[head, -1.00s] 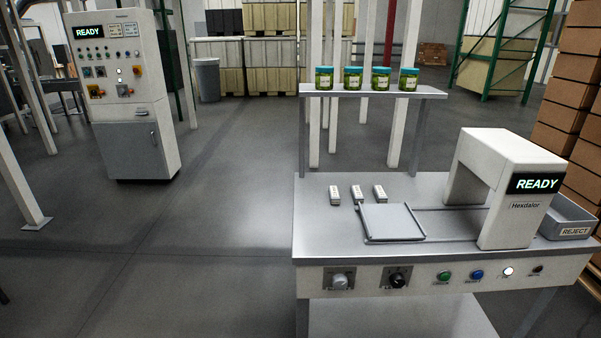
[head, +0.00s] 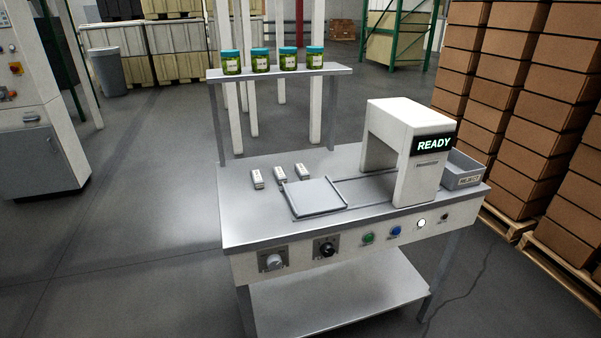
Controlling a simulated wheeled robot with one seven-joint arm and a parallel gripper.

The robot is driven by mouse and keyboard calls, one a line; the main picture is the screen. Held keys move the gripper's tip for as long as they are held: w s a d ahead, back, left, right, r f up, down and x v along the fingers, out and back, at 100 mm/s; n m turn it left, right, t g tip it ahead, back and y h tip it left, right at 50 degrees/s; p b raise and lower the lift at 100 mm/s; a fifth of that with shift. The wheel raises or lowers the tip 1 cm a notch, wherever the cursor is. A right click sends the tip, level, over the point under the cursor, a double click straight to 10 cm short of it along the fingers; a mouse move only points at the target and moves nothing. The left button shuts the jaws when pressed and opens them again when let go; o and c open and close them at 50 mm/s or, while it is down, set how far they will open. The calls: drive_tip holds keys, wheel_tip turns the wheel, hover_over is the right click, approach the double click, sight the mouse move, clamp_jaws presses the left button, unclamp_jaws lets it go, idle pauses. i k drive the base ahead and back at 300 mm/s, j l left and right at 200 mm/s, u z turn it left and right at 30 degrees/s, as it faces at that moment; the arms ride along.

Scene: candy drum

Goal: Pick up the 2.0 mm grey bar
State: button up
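Three small light-grey bars lie in a row on the metal bench, behind and left of the flat tray plate: a left bar (head: 257,179), a middle bar (head: 280,174) and a right bar (head: 301,170). They have small dark marks on top, too small to read, so I cannot tell which is the 2.0 mm one. The bars lie apart from each other. The square tray plate (head: 314,196) sits just in front of them and looks empty. My gripper is not in view.
The metal bench (head: 245,215) carries a white arch machine (head: 407,145) showing READY and a reject bin (head: 463,172). A shelf (head: 280,73) with several green jars stands behind. Brick-brown boxes (head: 510,75) are stacked at right. The floor left of the bench is clear.

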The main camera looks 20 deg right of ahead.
sight(302, 172)
drive_tip(key=i+j+z, duration=0.1)
drive_tip(key=i+j, duration=0.25)
drive_tip(key=i+j+z, duration=0.15)
drive_tip(key=i+j, duration=0.2)
drive_tip(key=i+j+z, duration=0.1)
drive_tip(key=i+j, duration=0.25)
drive_tip(key=i+j+z, duration=0.15)
drive_tip(key=i+j, duration=0.15)
drive_tip(key=j, duration=0.2)
drive_tip(key=i+j+z, duration=0.1)
drive_tip(key=i+j, duration=0.2)
drive_tip(key=j, duration=0.15)
drive_tip(key=i+j+z, duration=0.15)
drive_tip(key=i+j, duration=0.15)
drive_tip(key=j, duration=0.2)
